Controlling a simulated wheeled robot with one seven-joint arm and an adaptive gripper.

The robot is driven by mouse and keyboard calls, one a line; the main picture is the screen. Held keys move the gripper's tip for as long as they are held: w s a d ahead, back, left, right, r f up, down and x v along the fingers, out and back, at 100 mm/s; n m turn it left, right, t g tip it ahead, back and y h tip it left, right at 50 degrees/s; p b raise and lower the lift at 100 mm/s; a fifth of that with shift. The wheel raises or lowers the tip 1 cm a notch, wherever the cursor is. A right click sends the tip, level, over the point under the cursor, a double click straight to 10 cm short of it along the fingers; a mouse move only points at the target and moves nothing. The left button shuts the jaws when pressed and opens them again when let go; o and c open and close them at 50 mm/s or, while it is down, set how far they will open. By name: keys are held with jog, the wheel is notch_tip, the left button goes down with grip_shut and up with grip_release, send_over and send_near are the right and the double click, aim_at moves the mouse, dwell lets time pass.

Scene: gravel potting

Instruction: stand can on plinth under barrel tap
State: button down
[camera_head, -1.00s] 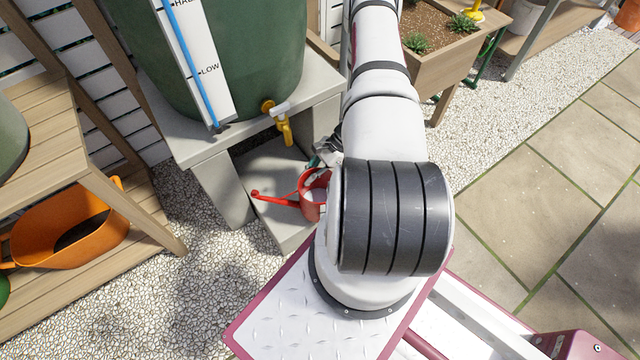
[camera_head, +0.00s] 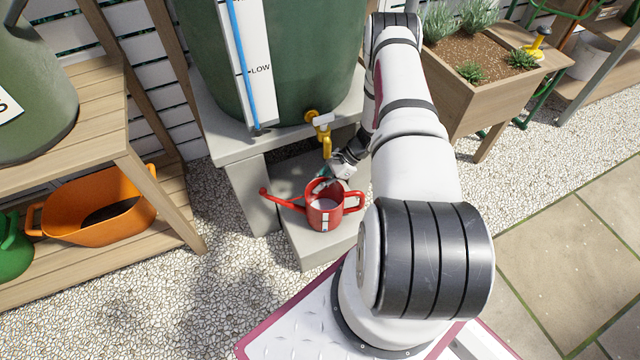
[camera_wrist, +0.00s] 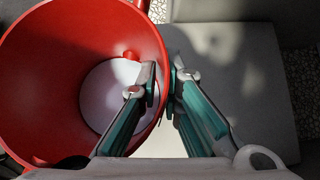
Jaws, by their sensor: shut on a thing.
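The red watering can (camera_head: 318,214) is upright in the head view, over the low grey plinth (camera_head: 290,176), its spout to the left and handle to the right. I cannot tell whether its base touches the plinth. The yellow tap (camera_head: 325,142) on the green barrel (camera_head: 300,60) is just above and behind the can's open top in the picture. My gripper (camera_wrist: 162,88) is shut on the can's rim (camera_wrist: 158,128), one finger inside and one outside. In the head view my gripper (camera_head: 342,170) is at the can's back edge, partly hidden by my arm.
The barrel stands on a grey slab (camera_head: 215,140) with a side support (camera_head: 252,190) left of the can. A wooden shelf (camera_head: 150,190) with an orange trug (camera_head: 95,225) is at left. A wooden planter (camera_head: 490,100) is at right. Gravel (camera_head: 220,270) lies in front.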

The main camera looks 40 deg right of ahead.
jog(key=shift+f, duration=0.35)
jog(key=c, duration=1.8)
grip_release()
jog(key=shift+f, duration=0.1)
jog(key=shift+o, duration=0.2)
jog(key=shift+r, duration=0.25)
jog(key=p+v, duration=0.3)
jog(key=v, duration=0.9)
jog(key=shift+s+f, duration=0.1)
jog(key=shift+s, duration=0.05)
